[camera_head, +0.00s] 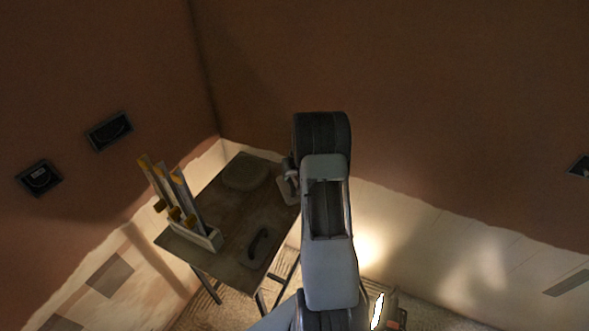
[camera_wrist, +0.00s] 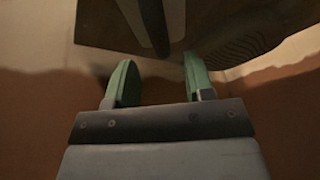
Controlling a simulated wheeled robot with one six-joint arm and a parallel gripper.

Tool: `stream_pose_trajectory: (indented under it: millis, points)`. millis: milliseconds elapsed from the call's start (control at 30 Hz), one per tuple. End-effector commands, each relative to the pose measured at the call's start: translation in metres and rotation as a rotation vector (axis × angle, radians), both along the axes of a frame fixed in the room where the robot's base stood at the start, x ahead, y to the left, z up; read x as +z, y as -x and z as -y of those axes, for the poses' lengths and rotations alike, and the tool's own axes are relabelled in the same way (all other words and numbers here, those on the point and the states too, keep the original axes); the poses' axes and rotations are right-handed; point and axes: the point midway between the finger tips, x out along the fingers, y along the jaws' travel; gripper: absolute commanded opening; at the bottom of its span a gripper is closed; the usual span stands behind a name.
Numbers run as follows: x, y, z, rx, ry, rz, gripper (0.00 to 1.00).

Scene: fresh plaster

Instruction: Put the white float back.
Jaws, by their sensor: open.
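A pale float-like piece with a raised handle (camera_head: 289,187) shows at the table's right edge, partly hidden by my arm; it looks like the white float, but the dim light leaves this unsure. A flat float with a dark handle (camera_head: 257,246) lies near the table's front corner. My gripper (camera_wrist: 158,65) is open in the wrist view, its two green fingers apart with nothing between them. A dark brown surface (camera_wrist: 100,22) lies beyond the fingertips. In the head view my arm hides the gripper.
The wooden table (camera_head: 235,215) stands in the wall corner. A rack with several upright tools (camera_head: 205,236) stands on its left side. A flat rounded piece (camera_head: 245,176) lies at the back. Dark wall boxes (camera_head: 110,131) sit on the left wall. The table's middle is bare.

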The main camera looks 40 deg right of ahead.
Motion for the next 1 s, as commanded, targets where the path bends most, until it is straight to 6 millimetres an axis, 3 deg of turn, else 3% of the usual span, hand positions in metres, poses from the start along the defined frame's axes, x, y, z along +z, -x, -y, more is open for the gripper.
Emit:
stream_pose_trajectory:
  millis: [200, 433, 567, 667, 767, 900, 1000]
  points:
    - [0.037, 0.016, -0.002, 0.000, 0.002, 0.002, 0.48]
    - [0.061, 0.025, -0.004, 0.002, 0.001, 0.002, 0.48]
    - [0.083, 0.028, -0.023, 0.025, 0.002, 0.003, 0.48]
    - [0.116, 0.035, -0.062, 0.069, 0.003, 0.004, 0.48]
    - [0.152, 0.054, -0.113, 0.124, 0.006, -0.001, 0.48]
    - [0.191, 0.099, -0.179, 0.194, 0.017, -0.012, 0.48]
    - [0.207, 0.135, -0.214, 0.233, 0.030, -0.018, 0.48]
